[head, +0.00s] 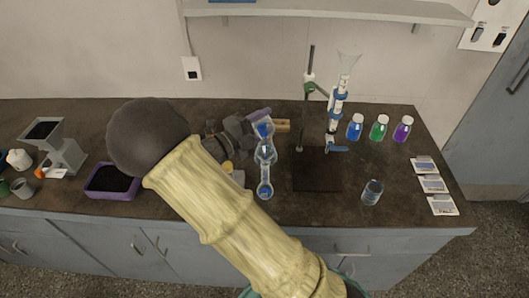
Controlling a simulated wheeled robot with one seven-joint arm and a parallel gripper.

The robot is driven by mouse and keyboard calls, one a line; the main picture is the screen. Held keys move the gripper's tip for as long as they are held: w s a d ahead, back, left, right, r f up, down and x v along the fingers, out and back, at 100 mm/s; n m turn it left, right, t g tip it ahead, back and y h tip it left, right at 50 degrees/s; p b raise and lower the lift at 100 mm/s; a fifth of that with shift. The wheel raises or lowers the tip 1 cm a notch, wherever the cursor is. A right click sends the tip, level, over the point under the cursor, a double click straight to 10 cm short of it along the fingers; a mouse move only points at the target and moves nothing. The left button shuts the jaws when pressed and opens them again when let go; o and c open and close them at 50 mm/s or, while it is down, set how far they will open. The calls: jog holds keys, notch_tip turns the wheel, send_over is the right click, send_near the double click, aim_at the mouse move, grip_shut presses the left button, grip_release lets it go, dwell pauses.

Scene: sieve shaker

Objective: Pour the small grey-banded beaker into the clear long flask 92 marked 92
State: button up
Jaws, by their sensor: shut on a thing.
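My gripper (237,130) is dark grey and partly hidden behind my pale, ribbed arm. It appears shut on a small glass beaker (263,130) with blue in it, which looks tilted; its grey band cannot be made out. Directly below the beaker in the picture is a long clear glass vessel (265,160) with blue at its lower end. It may be flask 92, but no mark is readable. Whether the beaker touches its mouth, or liquid is flowing, I cannot tell.
A stand (305,120) holds a blue-ringed glass column (337,108). Blue (355,127), green (379,128) and purple (403,129) bottles stand right of it. A clear jar (372,192) is near the front, with cards (432,184) farther right. A purple tray (112,183) is left.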

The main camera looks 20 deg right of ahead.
jog(key=shift+s+a, duration=0.1)
jog(key=shift+s, duration=0.05)
jog(key=shift+a, duration=0.2)
jog(key=shift+b, duration=0.3)
jog(key=shift+d, duration=0.25)
jog(key=shift+r+m+b, duration=0.1)
jog(key=shift+m+b, duration=0.4)
jog(key=shift+b, duration=0.1)
jog(key=shift+s+d, duration=0.1)
jog(key=shift+a+r+h, duration=0.1)
jog(key=shift+a+h, duration=0.2)
jog(key=shift+a, duration=0.3)
jog(key=shift+d+b, duration=0.4)
jog(key=shift+d, duration=0.2)
jog(key=shift+m, duration=0.3)
